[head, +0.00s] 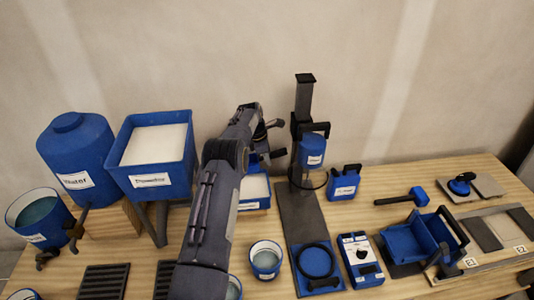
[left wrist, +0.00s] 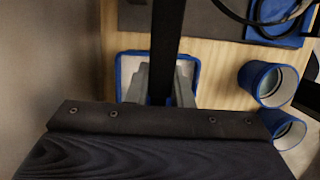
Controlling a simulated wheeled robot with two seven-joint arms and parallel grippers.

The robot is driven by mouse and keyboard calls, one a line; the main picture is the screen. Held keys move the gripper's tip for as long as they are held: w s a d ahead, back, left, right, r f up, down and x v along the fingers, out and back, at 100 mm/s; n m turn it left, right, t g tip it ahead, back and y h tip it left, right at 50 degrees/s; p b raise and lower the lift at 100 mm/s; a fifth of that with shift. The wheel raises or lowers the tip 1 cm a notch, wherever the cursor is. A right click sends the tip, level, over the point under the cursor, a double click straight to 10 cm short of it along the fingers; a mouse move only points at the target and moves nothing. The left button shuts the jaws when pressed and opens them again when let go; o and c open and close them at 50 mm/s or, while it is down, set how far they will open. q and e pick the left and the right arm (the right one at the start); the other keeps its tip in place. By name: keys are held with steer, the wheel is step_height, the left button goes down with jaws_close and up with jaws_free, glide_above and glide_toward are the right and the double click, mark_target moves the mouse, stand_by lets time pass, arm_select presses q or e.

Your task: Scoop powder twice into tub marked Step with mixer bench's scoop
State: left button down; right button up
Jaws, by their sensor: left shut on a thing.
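My left gripper (head: 264,130) is over the low blue-rimmed tray of white powder (head: 255,188), partly hidden behind my arm. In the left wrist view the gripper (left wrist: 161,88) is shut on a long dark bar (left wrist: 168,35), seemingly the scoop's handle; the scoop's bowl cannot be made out. The powder tray (left wrist: 188,62) lies behind the fingers there. A small blue tub (head: 266,262) with a white label stands in front of the tray; a second tub (head: 233,289) is partly hidden by my arm. Their labels are too small to read. My right gripper is out of view.
A blue hopper marked Powder (head: 150,185) and a water tank (head: 75,150) stand at left, with a bucket (head: 38,222) beside them. The mixer stand (head: 304,105) rises right of my gripper. A scale (head: 361,258) and blue tray (head: 405,245) lie further right.

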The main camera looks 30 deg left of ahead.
arm_select(q)
steer(key=shift+s+a+f+t+h+b, duration=0.55)
steer(key=shift+f+t+h+b, duration=0.15)
steer(key=shift+b, duration=0.95)
steer(key=shift+s+a+f+t+h+b, duration=0.55)
steer(key=shift+f+h+b, duration=0.25)
steer(key=shift+b, duration=0.85)
steer(key=shift+w+f+b, duration=0.15)
steer(key=shift+f+b, duration=0.9)
steer(key=shift+f, duration=1.25)
steer(key=shift+r+p, duration=2.3)
steer(key=shift+r, duration=1.25)
steer(key=shift+d+r+g+y+p, duration=0.15)
steer(key=shift+r+g+y+p, duration=0.35)
steer(key=shift+p, duration=0.6)
steer(key=g+y+p, duration=0.1)
steer(key=y+p, duration=0.1)
steer(key=p, duration=0.1)
steer(key=shift+r, duration=0.2)
steer(key=shift+r+g+y+p, duration=0.15)
steer(key=shift+g+y+p, duration=0.35)
steer(key=shift+g, duration=0.05)
steer(key=shift+r+g+y, duration=0.15)
steer(key=shift+g+y, duration=0.15)
steer(key=shift+y, duration=0.1)
